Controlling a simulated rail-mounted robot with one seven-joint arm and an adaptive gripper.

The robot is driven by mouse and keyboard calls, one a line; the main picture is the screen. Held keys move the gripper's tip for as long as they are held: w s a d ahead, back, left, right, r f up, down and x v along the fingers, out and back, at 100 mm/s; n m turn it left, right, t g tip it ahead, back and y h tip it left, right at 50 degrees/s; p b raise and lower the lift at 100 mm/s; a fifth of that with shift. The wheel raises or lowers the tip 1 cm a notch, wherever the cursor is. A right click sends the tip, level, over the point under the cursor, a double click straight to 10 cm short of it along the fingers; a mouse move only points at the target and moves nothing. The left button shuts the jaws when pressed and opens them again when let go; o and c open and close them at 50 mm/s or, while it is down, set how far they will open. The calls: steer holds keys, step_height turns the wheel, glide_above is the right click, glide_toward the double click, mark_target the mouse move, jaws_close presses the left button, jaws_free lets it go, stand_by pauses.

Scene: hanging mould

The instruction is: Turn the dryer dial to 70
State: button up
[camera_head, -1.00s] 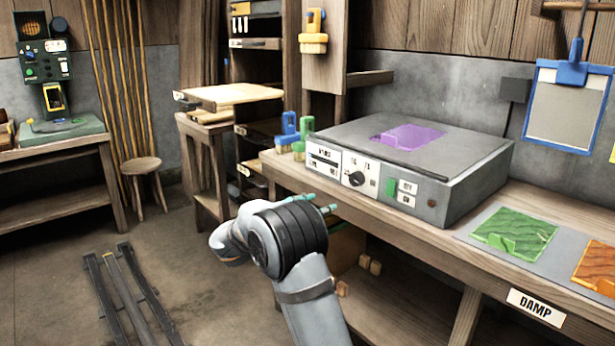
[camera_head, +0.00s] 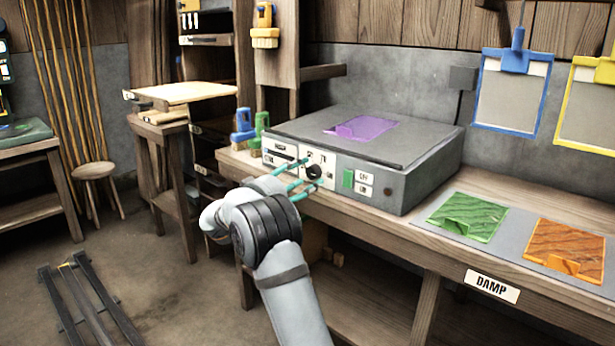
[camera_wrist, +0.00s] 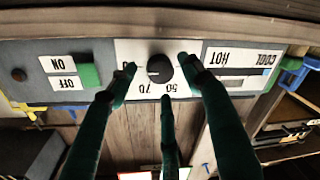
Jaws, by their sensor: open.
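The dryer (camera_head: 395,180) is a grey box on the workbench with a purple piece (camera_head: 362,128) on top. Its black round dial (camera_head: 314,172) is on a white front panel. In the wrist view, which shows the panel upside down, the dial (camera_wrist: 160,68) has 50 and 70 printed by it; another number is partly hidden. I cannot tell exactly where the pointer stands. My gripper (camera_head: 308,174) is open, its green fingers reaching to the panel. In the wrist view its fingertips (camera_wrist: 157,67) are on either side of the dial, with a third finger below; contact is unclear.
A green ON/OFF switch (camera_head: 348,178) sits beside the dial, and a HOT/COOL slider panel (camera_wrist: 240,65) is on its other side. Blue (camera_head: 243,128) and green (camera_head: 260,128) brushes stand beside the dryer. Green (camera_head: 468,216) and orange (camera_head: 564,248) pieces lie on the bench at right.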

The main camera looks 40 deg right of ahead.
steer(key=shift+x, duration=0.95)
steer(key=shift+c, duration=1.3)
steer(key=c, duration=0.9)
